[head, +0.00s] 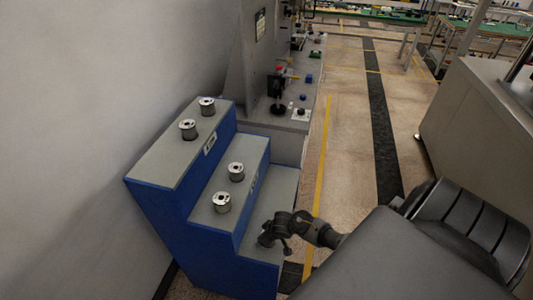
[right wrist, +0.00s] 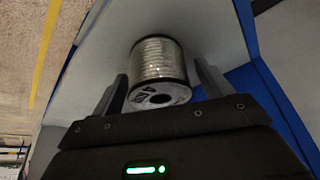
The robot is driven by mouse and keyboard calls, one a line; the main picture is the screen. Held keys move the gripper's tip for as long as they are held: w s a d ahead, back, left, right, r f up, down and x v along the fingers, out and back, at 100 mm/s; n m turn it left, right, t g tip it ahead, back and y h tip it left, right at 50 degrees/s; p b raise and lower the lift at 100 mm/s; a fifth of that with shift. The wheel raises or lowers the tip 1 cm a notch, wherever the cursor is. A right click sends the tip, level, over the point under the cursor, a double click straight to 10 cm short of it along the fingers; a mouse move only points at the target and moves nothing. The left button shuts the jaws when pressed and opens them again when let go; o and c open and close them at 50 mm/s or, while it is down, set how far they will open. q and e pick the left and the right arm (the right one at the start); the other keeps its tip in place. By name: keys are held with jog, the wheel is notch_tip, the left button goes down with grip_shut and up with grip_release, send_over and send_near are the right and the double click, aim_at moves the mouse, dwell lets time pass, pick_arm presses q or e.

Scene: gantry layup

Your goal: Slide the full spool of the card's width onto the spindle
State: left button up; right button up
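A blue stepped rack with grey treads (head: 165,150) holds silver spools. Two spools, (head: 207,106) and (head: 188,129), stand on the top step. Two more, (head: 236,172) and (head: 222,202), stand on the middle step. My right gripper (head: 268,236) is low at the bottom step. In the right wrist view a silver wound spool (right wrist: 158,70) stands on a grey tread between the open fingers of my right gripper (right wrist: 162,72), with a small gap at each side. My left gripper is out of view. I cannot make out the spindle or read a width on a card.
A small white label (head: 209,145) is on the top step's riser. Behind the rack stands a grey machine bench (head: 300,122) with a black fixture (head: 277,88). A dark panel (head: 260,24) hangs above it. A yellow-lined floor aisle (head: 345,150) is clear. A grey cabinet (head: 470,130) stands at right.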

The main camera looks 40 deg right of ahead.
jog(key=c, duration=1.3)
jog(key=shift+o, duration=0.2)
